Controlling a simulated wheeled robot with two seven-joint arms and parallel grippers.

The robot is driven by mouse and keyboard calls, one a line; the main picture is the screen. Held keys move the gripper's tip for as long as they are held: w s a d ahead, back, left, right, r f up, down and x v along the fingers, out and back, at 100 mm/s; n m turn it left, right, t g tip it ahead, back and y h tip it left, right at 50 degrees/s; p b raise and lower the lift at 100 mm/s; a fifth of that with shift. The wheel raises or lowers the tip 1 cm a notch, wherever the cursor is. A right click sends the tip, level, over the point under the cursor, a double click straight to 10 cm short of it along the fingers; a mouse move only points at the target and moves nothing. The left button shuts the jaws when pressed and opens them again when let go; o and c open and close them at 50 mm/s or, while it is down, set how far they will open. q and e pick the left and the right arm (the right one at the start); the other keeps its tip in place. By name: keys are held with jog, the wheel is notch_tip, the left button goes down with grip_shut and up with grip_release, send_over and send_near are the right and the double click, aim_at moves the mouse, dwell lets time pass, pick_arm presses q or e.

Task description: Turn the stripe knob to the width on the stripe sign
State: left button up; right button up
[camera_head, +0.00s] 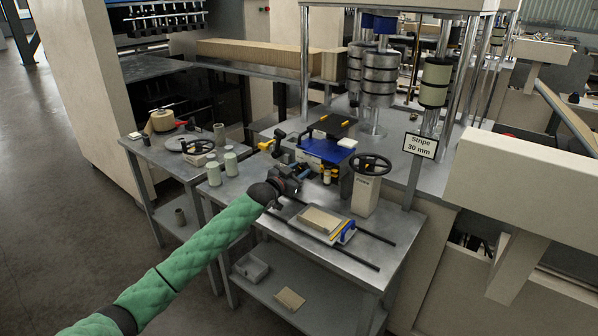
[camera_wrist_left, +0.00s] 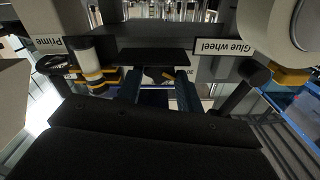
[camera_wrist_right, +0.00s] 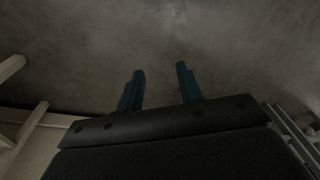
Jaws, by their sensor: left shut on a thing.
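The stripe sign (camera_head: 420,145) stands on a post at the right and reads "Stripe 30 mm". My left gripper (camera_head: 294,170) is at the front of the blue-and-white unit (camera_head: 326,150) on the metal table. In the left wrist view, its two blue fingers (camera_wrist_left: 160,88) are on either side of a small dark knob with a yellow-orange mark (camera_wrist_left: 168,75). The gripper is shut on this part. The knob's scale is too small and hidden to read. My right gripper (camera_wrist_right: 160,72) shows only in its wrist view, with fingers apart, empty, above the grey floor.
A handwheel (camera_head: 370,163) on a beige post stands right of the gripper. A tray with a cardboard piece (camera_head: 321,219) lies on two dark rails in front. "Prime" (camera_wrist_left: 47,43) and "Glue wheel" (camera_wrist_left: 238,48) labels flank the left fingers. Grey-green cups (camera_head: 231,164) stand at the left.

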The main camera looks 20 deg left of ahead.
pick_arm(q)
jog(key=shift+f, duration=0.15)
pick_arm(e)
jog(key=shift+d, duration=0.15)
pick_arm(q)
jog(key=o, duration=1)
jog(key=shift+s+a, duration=0.2)
jog(key=shift+s, duration=0.25)
jog(key=b+v, duration=0.2)
jog(key=v, duration=0.5)
jog(key=shift+b, duration=0.35)
pick_arm(e)
notch_tip(320, 180, up, 10)
jog(key=w+a, duration=0.1)
jog(key=w, duration=0.1)
jog(key=shift+a, duration=0.15)
